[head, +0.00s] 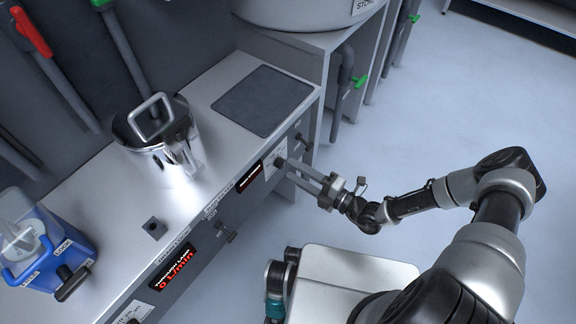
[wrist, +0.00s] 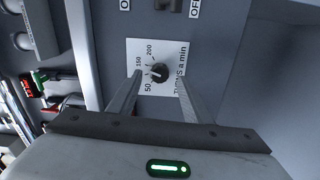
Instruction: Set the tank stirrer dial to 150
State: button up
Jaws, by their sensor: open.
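The stirrer dial (wrist: 160,73) is a dark round knob on a white plate (wrist: 171,53) marked 50, 150, 200 and "TURNS a min". A pale mark on the knob points left, roughly between 50 and 150; its exact setting is too small to read. In the head view the dial's plate (head: 276,154) is on the bench's front panel. My gripper (wrist: 160,79) is open and empty, facing the panel, with one finger on each side of the dial. The fingers look apart from the knob. In the head view my gripper (head: 307,181) is just in front of the panel.
A switch (wrist: 176,5) with ON and OFF labels is beside the plate. The front panel also has a red display (head: 179,268) and a black knob (head: 227,234). A steel pot (head: 165,138) and blue container (head: 52,250) stand on the bench. Floor on the right is clear.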

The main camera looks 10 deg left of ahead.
jog(key=p+v, duration=0.1)
jog(key=v, duration=1.2)
jog(key=shift+s+d, duration=0.2)
jog(key=shift+d, duration=0.15)
